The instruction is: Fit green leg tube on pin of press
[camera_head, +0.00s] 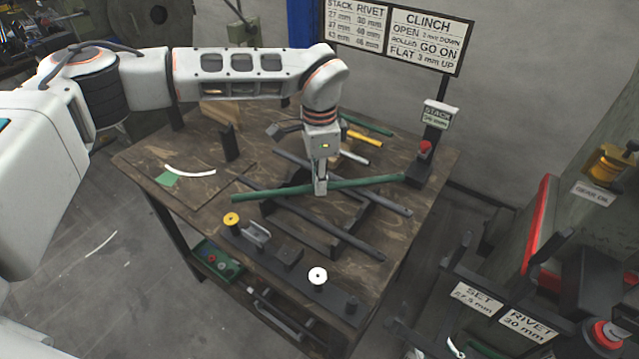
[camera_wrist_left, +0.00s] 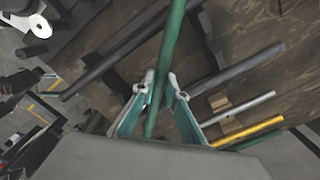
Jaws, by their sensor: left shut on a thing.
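A long green tube (camera_head: 370,184) lies roughly level across the middle of the wooden table in the head view. My left gripper (camera_head: 320,188) comes down from above and is shut on the tube near its middle. In the left wrist view the green tube (camera_wrist_left: 171,50) passes between the fingers of the left gripper (camera_wrist_left: 160,88). A press with SET and RIVET signs (camera_head: 527,329) stands at the lower right, apart from the tube. I cannot make out its pin clearly. My right gripper is not in view.
Dark tubes (camera_head: 310,216) lie on supports under the green tube. A yellow tube (camera_head: 364,137) and another green tube (camera_head: 367,124) lie behind. A post with a red button (camera_head: 426,147) stands at the table's right corner. A dark rail with a white disc (camera_head: 317,275) lines the front.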

